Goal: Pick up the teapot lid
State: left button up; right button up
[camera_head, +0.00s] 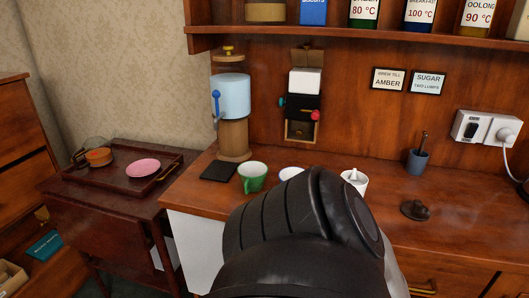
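A small dark brown lid with a knob on top (415,209), which looks like the teapot lid, lies on the wooden counter right of centre. A large black part of my own arm rises from the bottom middle and stands left of the lid, apart from it in the picture. It covers part of the counter. Neither gripper's fingers can be seen. A dark rounded object (524,189) is cut off at the right edge; I cannot tell whether it is the teapot.
A green cup (252,177), a white cup (291,173) and a white pot (356,179) stand behind my arm. A blue-grey holder (417,161) stands behind the lid. A socket (486,128) with a cable is on the back wall. The counter around the lid is clear.

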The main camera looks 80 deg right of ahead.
aim_at(415, 210)
jog(key=k, duration=0.85)
jog(key=z, duration=0.65)
